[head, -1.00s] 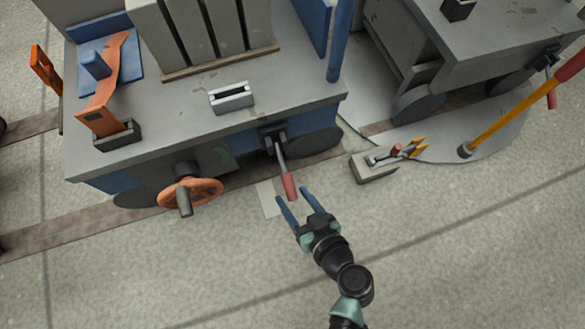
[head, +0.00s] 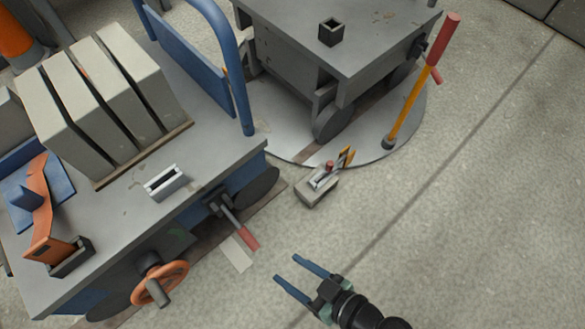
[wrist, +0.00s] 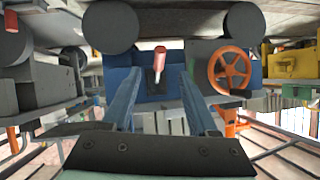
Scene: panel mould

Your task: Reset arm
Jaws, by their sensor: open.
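My gripper (head: 303,276) is open and empty over the bare floor at the bottom of the head view. Its two blue fingers point up and left, apart from the cart. The red-handled lever (head: 240,226) on the side of the blue-grey cart (head: 125,206) lies to the left of the fingertips, with a gap between. In the wrist view the fingers (wrist: 160,95) are spread, and the red lever handle (wrist: 160,58) shows beyond and between them. Nothing is held between the fingers.
An orange handwheel (head: 160,283) sticks out from the cart's side. A small grey block with a red-knobbed clamp (head: 317,188) sits on the floor. A yellow lever with a red grip (head: 416,95) rises from the round plate by the second cart (head: 340,40). The floor at right is clear.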

